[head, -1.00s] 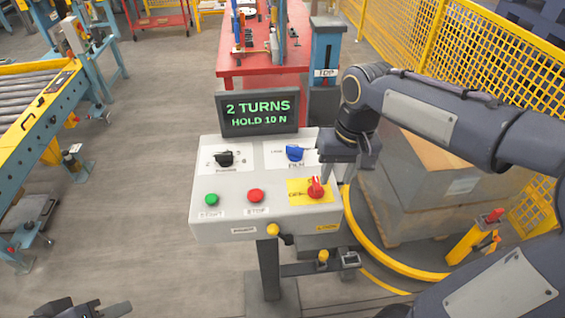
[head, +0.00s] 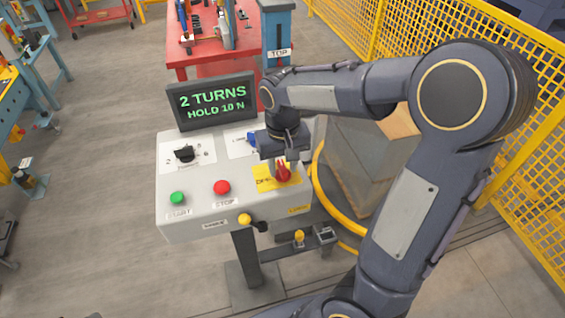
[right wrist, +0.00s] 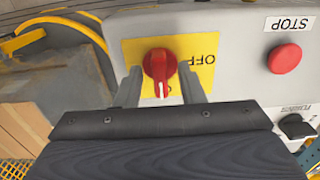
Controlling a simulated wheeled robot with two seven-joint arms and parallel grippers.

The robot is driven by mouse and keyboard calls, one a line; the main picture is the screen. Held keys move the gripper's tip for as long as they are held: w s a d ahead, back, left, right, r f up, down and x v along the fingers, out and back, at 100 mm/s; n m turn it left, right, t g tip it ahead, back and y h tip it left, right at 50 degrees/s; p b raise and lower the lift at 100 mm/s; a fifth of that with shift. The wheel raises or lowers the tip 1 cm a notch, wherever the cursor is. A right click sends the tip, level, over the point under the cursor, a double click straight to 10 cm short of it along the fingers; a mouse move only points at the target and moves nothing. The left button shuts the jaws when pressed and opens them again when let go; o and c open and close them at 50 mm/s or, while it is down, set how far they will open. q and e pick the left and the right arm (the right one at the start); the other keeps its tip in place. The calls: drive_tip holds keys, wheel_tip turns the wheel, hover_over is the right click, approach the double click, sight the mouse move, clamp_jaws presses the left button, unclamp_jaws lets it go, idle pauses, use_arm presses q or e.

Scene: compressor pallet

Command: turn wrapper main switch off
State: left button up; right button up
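The main switch is a red rotary knob (head: 283,173) on a yellow plate (head: 264,184) at the right of the grey control panel (head: 205,207). In the right wrist view the knob (right wrist: 160,65) has a white mark pointing down toward my gripper. The word OFF stands upside down to its right; lettering below the knob is mostly hidden. My right gripper (right wrist: 160,88) is open, one finger on each side of the knob, with narrow gaps. In the head view the right gripper (head: 279,165) partly covers the knob. My left gripper is not discernible.
The panel also has a green START button (head: 177,198), a red STOP button (head: 222,187), a black selector (head: 185,153) and a blue selector (head: 252,138). A screen (head: 212,102) behind reads "2 TURNS HOLD 10 N". Yellow fencing (head: 420,35) stands right.

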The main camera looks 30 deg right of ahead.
clamp_jaws()
drive_tip(key=shift+n, duration=0.4)
drive_tip(key=n, duration=0.3)
drive_tip(key=shift+r+n, duration=0.1)
drive_tip(key=shift+n, duration=0.3)
drive_tip(key=n, duration=0.4)
drive_tip(key=n+p, duration=0.1)
drive_tip(key=n, duration=0.4)
drive_tip(key=shift+n+p, duration=0.3)
drive_tip(key=shift+n, duration=2)
